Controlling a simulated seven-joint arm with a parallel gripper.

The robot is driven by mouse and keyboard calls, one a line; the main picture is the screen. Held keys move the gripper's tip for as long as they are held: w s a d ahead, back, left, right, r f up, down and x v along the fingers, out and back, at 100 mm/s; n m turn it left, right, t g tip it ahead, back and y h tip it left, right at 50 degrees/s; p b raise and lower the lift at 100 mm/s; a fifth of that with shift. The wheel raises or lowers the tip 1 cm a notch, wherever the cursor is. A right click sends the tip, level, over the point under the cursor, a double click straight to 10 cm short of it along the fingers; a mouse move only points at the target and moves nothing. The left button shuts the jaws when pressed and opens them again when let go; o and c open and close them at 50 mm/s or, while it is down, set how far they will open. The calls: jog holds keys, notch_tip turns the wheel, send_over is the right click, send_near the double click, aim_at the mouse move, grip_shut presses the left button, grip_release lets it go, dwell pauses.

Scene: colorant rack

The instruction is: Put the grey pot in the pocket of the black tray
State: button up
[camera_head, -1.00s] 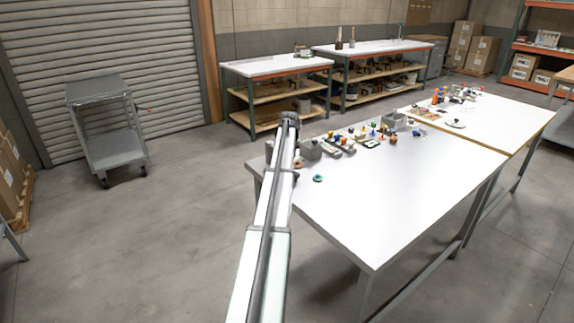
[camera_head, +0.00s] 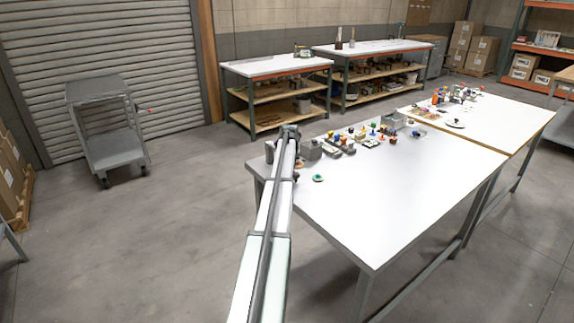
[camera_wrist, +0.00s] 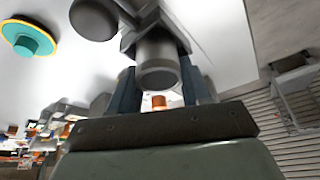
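My gripper (camera_wrist: 160,88) is at the near left part of the white table in the head view, where its fingers are too small to make out. In the wrist view a grey cylinder (camera_wrist: 157,62) with a round end, which looks like the grey pot, lies between the two fingers. I cannot tell whether both fingers touch it. A dark tray-like rack (camera_head: 346,151) with small items stands on the table to the right of my gripper in the head view. Its pocket is too small to make out.
A green disc (camera_head: 318,178) lies on the table; it also shows in the wrist view (camera_wrist: 30,38). A grey block (camera_head: 311,150) stands beside my gripper. Several small coloured items (camera_head: 372,133) line the table's back. The table's front and right are clear.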

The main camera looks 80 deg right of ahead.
jog(key=o, duration=0.4)
jog(key=shift+r, duration=0.15)
jog(key=v, duration=1.2)
